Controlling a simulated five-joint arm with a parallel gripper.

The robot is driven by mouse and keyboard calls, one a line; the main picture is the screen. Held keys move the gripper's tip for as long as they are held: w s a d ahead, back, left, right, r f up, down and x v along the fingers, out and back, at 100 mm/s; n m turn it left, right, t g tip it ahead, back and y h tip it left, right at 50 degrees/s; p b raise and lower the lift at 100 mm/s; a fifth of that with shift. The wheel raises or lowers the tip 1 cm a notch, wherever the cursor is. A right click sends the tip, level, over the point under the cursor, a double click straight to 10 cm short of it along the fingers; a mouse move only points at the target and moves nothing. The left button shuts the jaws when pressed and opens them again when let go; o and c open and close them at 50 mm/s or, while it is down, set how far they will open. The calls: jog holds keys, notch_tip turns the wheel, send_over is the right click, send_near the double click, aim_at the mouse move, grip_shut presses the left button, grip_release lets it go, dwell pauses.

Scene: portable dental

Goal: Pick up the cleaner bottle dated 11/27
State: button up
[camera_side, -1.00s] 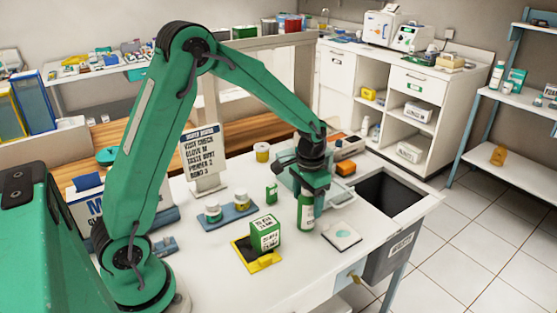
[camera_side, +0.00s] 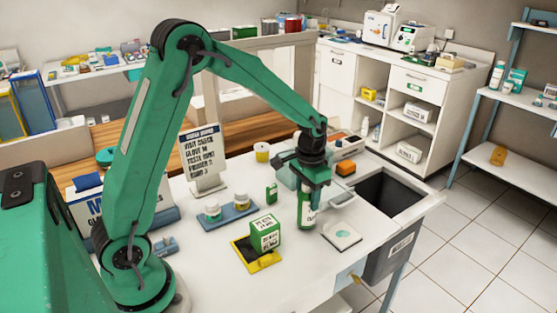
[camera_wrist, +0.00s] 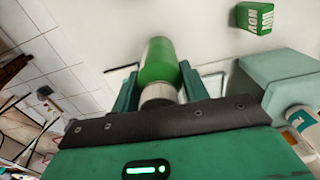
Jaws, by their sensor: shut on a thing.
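My gripper (camera_side: 308,186) is shut on a green bottle (camera_side: 306,208) with a white label, above the white worktop. In the wrist view my gripper's fingers (camera_wrist: 158,88) press on both sides of the bottle (camera_wrist: 157,62); its pale neck faces the camera. The bottle hangs a little tilted in the side view, and its base seems just clear of the worktop. No date on its label can be read.
A white pad (camera_side: 342,236) lies right of the bottle. A green box (camera_side: 265,232) stands on a yellow tray (camera_side: 243,254) at left. A blue tray (camera_side: 228,219) holds two jars. A pale teal container (camera_side: 286,176) is close behind my gripper. A dark open bin (camera_side: 388,192) is at right.

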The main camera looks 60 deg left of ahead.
jog(key=r, duration=0.1)
jog(key=d+r, duration=0.1)
jog(key=r, duration=0.1)
jog(key=shift+s+r, duration=0.15)
jog(key=shift+r, duration=0.1)
jog(key=s+d+r, duration=0.5)
jog(key=d+r, duration=0.1)
jog(key=d, duration=0.3)
jog(key=shift+d, duration=0.2)
jog(key=shift+a+r, duration=0.1)
